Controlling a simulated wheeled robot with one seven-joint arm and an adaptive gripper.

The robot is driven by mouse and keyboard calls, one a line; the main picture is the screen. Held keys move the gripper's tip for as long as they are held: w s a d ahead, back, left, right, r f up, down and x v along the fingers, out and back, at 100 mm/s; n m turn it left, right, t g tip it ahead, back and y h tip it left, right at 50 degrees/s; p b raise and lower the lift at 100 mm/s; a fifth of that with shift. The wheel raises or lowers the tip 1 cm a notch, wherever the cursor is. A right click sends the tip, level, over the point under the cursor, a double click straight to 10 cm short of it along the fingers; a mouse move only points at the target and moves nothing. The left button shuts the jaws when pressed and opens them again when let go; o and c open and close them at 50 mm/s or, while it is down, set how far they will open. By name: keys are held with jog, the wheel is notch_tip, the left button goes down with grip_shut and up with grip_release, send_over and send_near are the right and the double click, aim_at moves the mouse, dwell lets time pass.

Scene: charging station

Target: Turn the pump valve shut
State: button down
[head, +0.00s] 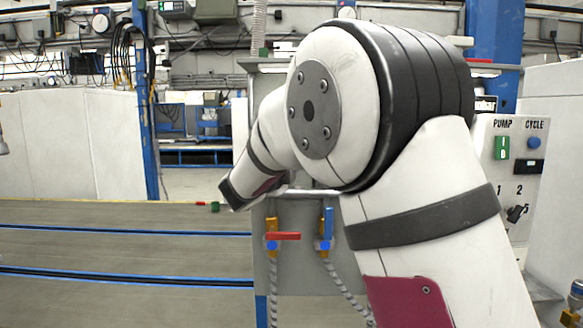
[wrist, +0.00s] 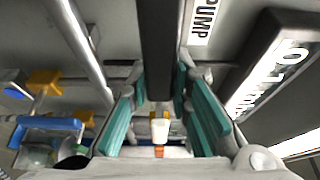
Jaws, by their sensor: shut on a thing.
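The PUMP label (wrist: 203,22) is at the top of the wrist view. A long dark bar (wrist: 157,45), which looks like the pump valve's lever, runs down from the top edge beside this label. My gripper (wrist: 162,92) has its teal pads on either side of the bar's lower end and is shut on it. A small white and yellow part (wrist: 159,128) shows below the bar, between the fingers. The valve body is mostly hidden. In the head view my arm hides the gripper and this bar.
A red-handled valve (head: 283,236) and a blue-handled valve (head: 328,222) with hoses are on the grey panel. The blue handle (wrist: 50,124) shows left of my gripper. A switch box (head: 503,175) stands right of my arm.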

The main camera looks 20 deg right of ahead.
jog(key=shift+f, duration=0.1)
dwell(0.3)
jog(key=c, duration=1.4)
grip_release()
jog(key=shift+c, duration=0.2)
jog(key=v, duration=1.2)
